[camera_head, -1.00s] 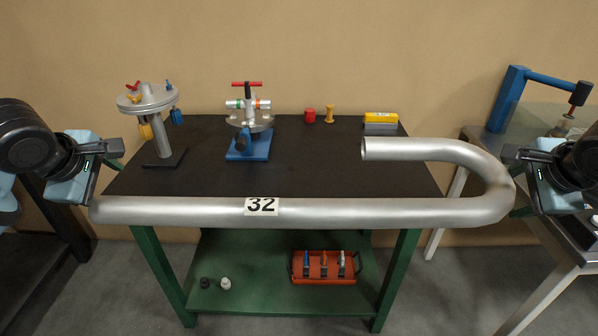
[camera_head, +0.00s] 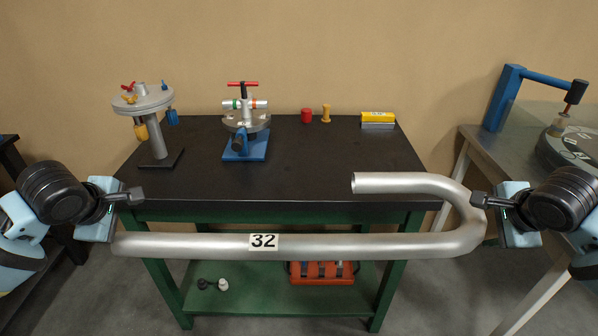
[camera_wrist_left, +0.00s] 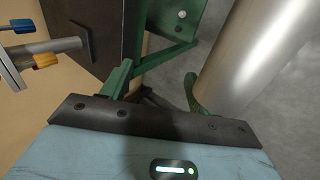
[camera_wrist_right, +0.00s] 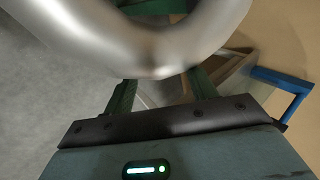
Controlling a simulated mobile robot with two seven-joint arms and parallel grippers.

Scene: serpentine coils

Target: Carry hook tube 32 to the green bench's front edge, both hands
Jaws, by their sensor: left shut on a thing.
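Hook tube 32 (camera_head: 345,247) is a silver tube with a white "32" label, its long leg level across the head view. Its bend (camera_head: 474,226) is at the right, and its short open leg overlaps the front right of the green bench's black top (camera_head: 270,187). The long leg shows below the top's front edge. My left gripper (camera_head: 128,197) is shut on the tube near its left end; the tube also shows in the left wrist view (camera_wrist_left: 255,60). My right gripper (camera_head: 485,200) is at the bend, which fills the top of the right wrist view (camera_wrist_right: 160,45); its grip is unclear.
On the bench stand a grey fixture (camera_head: 143,103), a blue-based clamp (camera_head: 246,145), red and yellow small pieces (camera_head: 307,116) and a yellow block (camera_head: 377,118). A red tool tray (camera_head: 322,272) is on the lower shelf. A metal table (camera_head: 500,145) stands at right.

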